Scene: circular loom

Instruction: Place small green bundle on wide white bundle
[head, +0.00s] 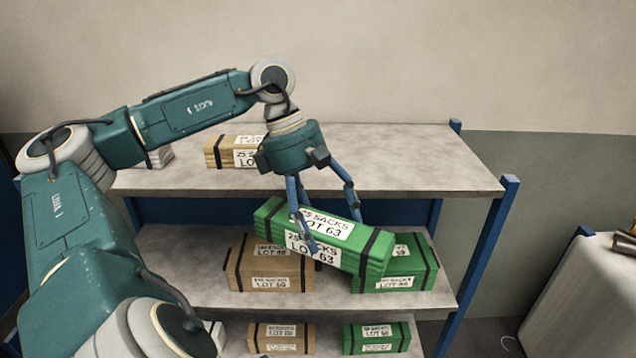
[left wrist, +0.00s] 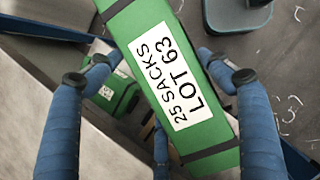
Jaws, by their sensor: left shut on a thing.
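My left gripper (head: 335,228) is shut on a long green bundle (head: 270,212) with dark straps and a white "25 SACKS LOT 63" label. It holds the bundle tilted, lower at the right, in front of the shelves. The bundle also shows between the fingers in the left wrist view (left wrist: 135,35). A shorter green bundle (head: 424,262) stands behind it on the middle shelf, partly hidden. Another small green bundle (head: 376,338) is on the bottom shelf. A pale bundle (head: 160,157) on the top shelf is mostly hidden by my arm; its width cannot be told. My right gripper is not in view.
A tan bundle (head: 220,151) sits on the top shelf (head: 410,165), whose right half is clear. Brown bundles (head: 243,268) (head: 282,338) stand on the middle and bottom shelves. A blue post (head: 480,265) bounds the rack at right. A pale cabinet (head: 590,300) stands beyond.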

